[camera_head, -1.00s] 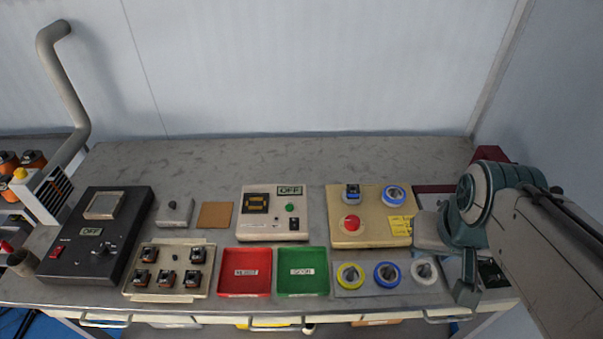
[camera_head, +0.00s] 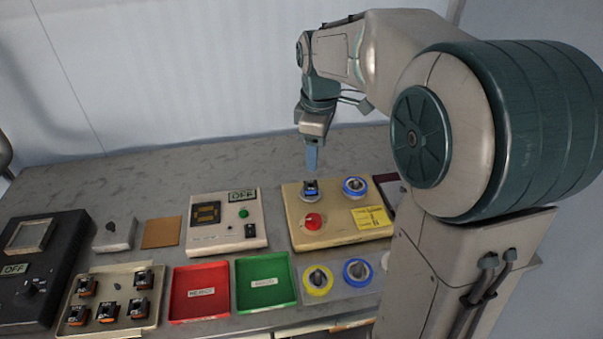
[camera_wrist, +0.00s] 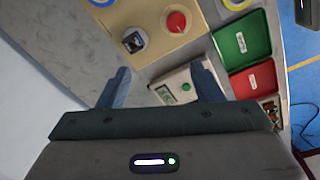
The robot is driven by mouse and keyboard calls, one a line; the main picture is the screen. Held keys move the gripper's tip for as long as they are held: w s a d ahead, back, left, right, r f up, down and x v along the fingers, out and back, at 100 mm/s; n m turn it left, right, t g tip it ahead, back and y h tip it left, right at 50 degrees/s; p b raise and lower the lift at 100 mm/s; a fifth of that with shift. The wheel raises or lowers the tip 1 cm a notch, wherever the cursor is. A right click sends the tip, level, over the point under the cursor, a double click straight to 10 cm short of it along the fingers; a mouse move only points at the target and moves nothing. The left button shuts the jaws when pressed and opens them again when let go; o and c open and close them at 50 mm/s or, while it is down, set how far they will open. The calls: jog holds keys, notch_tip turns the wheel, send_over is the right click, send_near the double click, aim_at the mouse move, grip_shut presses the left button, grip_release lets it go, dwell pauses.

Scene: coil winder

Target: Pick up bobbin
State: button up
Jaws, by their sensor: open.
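Several more dark and orange bobbins stand in a beige tray (camera_head: 97,276) at the lower left.
A red knob (camera_head: 313,222) and a blue spool (camera_head: 355,187) stand close to the bobbin on the box. The OFF-labelled beige unit (camera_head: 225,232), red tray (camera_head: 199,315) and green tray (camera_head: 265,308) lie left and in front. The back of the bench is clear.

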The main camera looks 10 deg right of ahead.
jog(key=w+f+n+g+b, duration=0.1)
jog(key=w+f+n+b, duration=0.1)
jog(key=w+f+n, duration=0.4)
send_over(311, 184)
jog(key=s+a, duration=0.1)
jog(key=shift+m, duration=0.4)
notch_tip(311, 184, down, 8)
jog(key=shift+s+r, duration=0.1)
jog(key=shift+s, duration=0.05)
jog(key=f, duration=0.4)
jog(key=shift+w+d+f, duration=0.15)
jog(key=shift+w+d, duration=0.2)
jog(key=shift+d, duration=0.05)
jog(key=shift+f, duration=0.5)
jog(key=c, duration=1.1)
jog(key=shift+c, duration=0.2)
jog(key=shift+r, duration=0.1)
